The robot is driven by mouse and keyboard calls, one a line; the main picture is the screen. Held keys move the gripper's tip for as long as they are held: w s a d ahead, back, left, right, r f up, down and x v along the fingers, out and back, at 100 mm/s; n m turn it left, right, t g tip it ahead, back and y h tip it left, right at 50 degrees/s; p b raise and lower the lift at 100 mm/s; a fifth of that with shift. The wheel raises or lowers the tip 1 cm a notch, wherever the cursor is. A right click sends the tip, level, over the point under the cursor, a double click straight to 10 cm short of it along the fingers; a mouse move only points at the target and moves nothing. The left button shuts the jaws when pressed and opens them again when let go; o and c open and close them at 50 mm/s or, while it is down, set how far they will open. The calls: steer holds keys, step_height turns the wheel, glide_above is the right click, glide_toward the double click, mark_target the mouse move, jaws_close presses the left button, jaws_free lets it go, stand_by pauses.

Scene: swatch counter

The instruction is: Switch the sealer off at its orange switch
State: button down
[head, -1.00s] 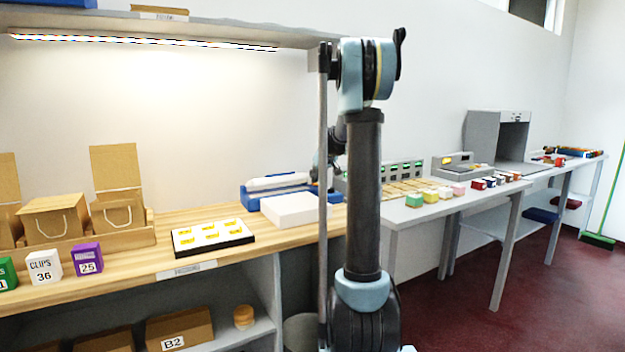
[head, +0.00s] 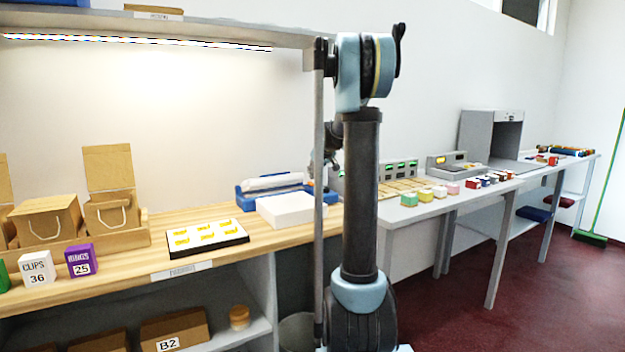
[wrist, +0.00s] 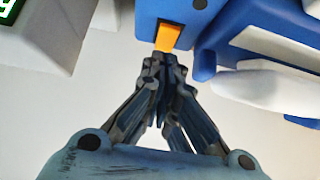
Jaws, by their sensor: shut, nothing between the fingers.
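The sealer (head: 252,194) is a blue unit with a white roll on top, standing at the back of the wooden counter, left of my arm in the head view. In the wrist view its blue body (wrist: 215,18) fills the top, with the orange switch (wrist: 167,37) on its near face. My gripper (wrist: 165,60) is shut and empty. Its fingertips are just below the switch in the picture; I cannot tell whether they touch it.
A white block (head: 290,209) stands close in front of the sealer. A tray with yellow swatches (head: 205,236) lies on the wooden counter (head: 130,262).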

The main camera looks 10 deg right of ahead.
steer(key=v, duration=1.1)
steer(key=shift+s, duration=0.35)
steer(key=shift+d+f, duration=0.1)
steer(key=s+a+f+g, duration=0.1)
steer(key=s+a+f, duration=0.1)
steer(key=s, duration=0.6)
steer(key=s+a+f+m+g, duration=0.1)
steer(key=s+a+f, duration=0.1)
steer(key=s+f, duration=0.3)
steer(key=s+a+f+g+h, duration=0.1)
steer(key=s+a+f, duration=0.1)
steer(key=s, duration=1)
steer(key=shift+s+a+f+m, duration=0.15)
steer(key=shift+a+f+m, duration=0.2)
steer(key=shift+f, duration=0.45)
steer(key=s+f+m+g+h, duration=0.1)
steer(key=s+f, duration=0.7)
steer(key=s, duration=0.3)
steer(key=s+f+m+g+h, duration=0.1)
steer(key=s+f, duration=0.7)
steer(key=s, duration=0.2)
steer(key=shift+s+d+f+g, duration=0.25)
steer(key=shift+s+d+g, duration=0.15)
